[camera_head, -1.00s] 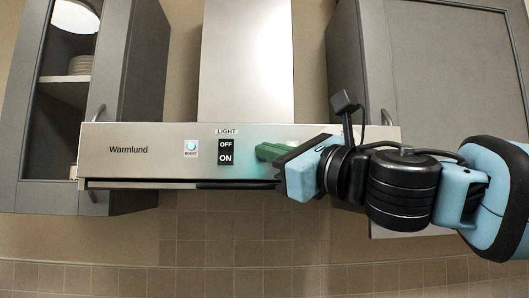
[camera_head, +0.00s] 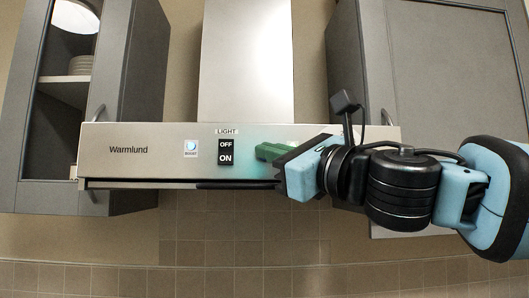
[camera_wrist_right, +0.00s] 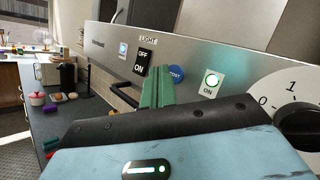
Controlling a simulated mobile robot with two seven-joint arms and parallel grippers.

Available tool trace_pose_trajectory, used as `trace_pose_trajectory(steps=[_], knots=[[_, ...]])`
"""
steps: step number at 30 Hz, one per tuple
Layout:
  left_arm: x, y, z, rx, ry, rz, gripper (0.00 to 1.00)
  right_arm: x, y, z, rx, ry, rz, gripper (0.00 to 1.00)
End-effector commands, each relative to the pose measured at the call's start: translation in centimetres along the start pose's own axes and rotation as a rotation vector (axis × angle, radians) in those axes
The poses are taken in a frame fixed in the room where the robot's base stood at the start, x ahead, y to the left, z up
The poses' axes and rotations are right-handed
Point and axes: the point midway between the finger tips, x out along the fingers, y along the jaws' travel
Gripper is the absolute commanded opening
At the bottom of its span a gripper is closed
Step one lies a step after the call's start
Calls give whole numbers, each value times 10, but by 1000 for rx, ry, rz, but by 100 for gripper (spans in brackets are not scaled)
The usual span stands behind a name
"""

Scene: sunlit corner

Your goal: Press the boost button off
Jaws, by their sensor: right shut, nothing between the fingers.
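The steel hood's front panel (camera_head: 300,130) faces me. A blue round button (camera_wrist_right: 176,75), whose small lettering looks like BOOST, sits just right of my green fingertips in the right wrist view; in the head view its place is behind my right gripper. My right gripper (camera_head: 264,152) is shut and empty, its fingers close to the panel; it also shows in the wrist view (camera_wrist_right: 158,78). I cannot tell whether it touches the panel. A small light-blue lit button (camera_head: 191,146) sits left of the light switch, its label too small to read surely. My left gripper is not in view.
The black OFF/ON light switch (camera_head: 226,152) lies left of my fingertips. Grey cabinets (camera_head: 430,70) flank the hood. A counter (camera_wrist_right: 60,130) with several items is below.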

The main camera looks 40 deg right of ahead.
Motion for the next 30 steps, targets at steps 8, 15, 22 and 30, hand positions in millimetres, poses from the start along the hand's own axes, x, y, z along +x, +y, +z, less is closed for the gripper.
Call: trace_pose_trajectory(steps=[8,15,22,30], knots=[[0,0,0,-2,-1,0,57,1,-1,-1,-1,0,0,0],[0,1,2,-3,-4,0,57,6,-4,-5,0,1,0,0],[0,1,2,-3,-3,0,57,6,-5,-5,0,0,0,0],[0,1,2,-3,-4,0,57,7,-5,-5,0,0,0,0]])
